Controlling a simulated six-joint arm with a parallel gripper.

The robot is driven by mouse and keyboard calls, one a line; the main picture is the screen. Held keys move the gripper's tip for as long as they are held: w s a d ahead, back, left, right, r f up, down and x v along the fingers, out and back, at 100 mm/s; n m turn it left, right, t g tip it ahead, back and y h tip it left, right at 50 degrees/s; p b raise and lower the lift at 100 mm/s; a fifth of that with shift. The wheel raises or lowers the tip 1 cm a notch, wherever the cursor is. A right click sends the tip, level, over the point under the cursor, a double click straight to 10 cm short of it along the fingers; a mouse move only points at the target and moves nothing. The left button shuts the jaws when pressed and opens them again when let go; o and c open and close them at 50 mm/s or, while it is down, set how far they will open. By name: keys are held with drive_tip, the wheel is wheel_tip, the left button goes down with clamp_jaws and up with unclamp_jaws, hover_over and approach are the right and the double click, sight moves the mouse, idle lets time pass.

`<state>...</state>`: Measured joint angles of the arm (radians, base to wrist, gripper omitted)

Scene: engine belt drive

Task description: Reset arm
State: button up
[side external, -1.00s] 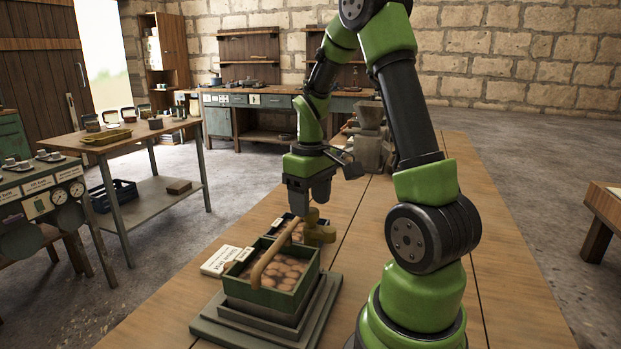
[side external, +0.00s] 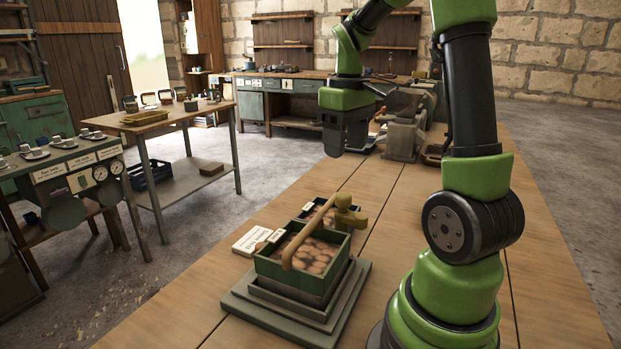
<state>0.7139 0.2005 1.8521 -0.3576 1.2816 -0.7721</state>
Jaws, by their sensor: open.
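My gripper (side external: 347,150) hangs from the green and black arm, pointing down above the wooden workbench. It is open and appears empty, though the gap between its fingers is hard to make out. It is apart from the green box (side external: 299,278), which stands nearer the camera on a stepped grey base. A tan, hammer-like part (side external: 318,222) with a curved handle lies across the box, its thick end at the far right edge. Round brown items fill the box.
A second, smaller dark box (side external: 314,208) stands just behind the green box, and a white labelled card (side external: 252,241) lies to its left. A side table (side external: 185,115) is at left. The bench below my gripper is clear.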

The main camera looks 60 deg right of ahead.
drive_tip(key=s+a+r+t+y, duration=0.1)
drive_tip(key=s+a+r+t, duration=0.1)
drive_tip(key=a, duration=0.8)
drive_tip(key=s+a+r+t+y, duration=0.1)
drive_tip(key=s+a+r+t, duration=0.2)
drive_tip(key=a, duration=0.7)
drive_tip(key=shift+s+m+t, duration=0.3)
drive_tip(key=shift+s+t, duration=0.1)
drive_tip(key=shift+t, duration=0.7)
